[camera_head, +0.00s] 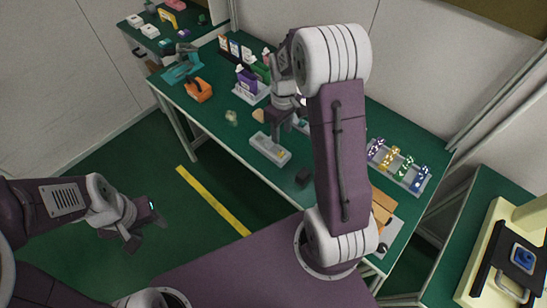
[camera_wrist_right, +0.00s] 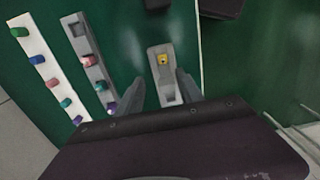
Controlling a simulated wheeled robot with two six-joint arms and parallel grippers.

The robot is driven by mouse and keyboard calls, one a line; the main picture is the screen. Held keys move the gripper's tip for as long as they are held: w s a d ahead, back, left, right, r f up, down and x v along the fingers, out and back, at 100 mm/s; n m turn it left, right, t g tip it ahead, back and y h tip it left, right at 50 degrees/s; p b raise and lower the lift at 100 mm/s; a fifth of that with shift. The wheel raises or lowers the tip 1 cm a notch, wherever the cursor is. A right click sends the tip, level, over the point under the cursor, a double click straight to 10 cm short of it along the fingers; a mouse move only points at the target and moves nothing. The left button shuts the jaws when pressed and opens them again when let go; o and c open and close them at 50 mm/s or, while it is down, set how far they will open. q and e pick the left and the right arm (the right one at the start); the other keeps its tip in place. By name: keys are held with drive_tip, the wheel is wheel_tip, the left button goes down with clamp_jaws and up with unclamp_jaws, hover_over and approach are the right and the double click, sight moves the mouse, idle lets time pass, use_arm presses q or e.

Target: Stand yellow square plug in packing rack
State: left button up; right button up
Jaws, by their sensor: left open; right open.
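The yellow square plug (camera_wrist_right: 163,59) sits at the far end of a small grey block (camera_wrist_right: 161,88). In the head view, a small yellow spot shows on this grey block (camera_head: 269,149) near the table's front edge. My right gripper (camera_wrist_right: 162,93) is open, with its fingers to either side of the block in the wrist view; it holds nothing. In the head view, the right gripper (camera_head: 279,130) is above and beside the block. My left gripper (camera_head: 143,229) is open, empty and away from the table.
A white strip (camera_wrist_right: 33,46) with several coloured plugs lies beside the grey rack. A dark block (camera_head: 303,178) is near the front edge. A tray of coloured pieces (camera_head: 413,178) lies right; an orange box (camera_head: 198,90) stands left. My right arm hides the table's middle.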

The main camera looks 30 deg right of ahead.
sight(281, 154)
drive_tip(key=f, duration=0.6)
drive_tip(key=s+f, duration=0.1)
drive_tip(key=f, duration=0.2)
drive_tip(key=shift+a, duration=0.25)
clamp_jaws()
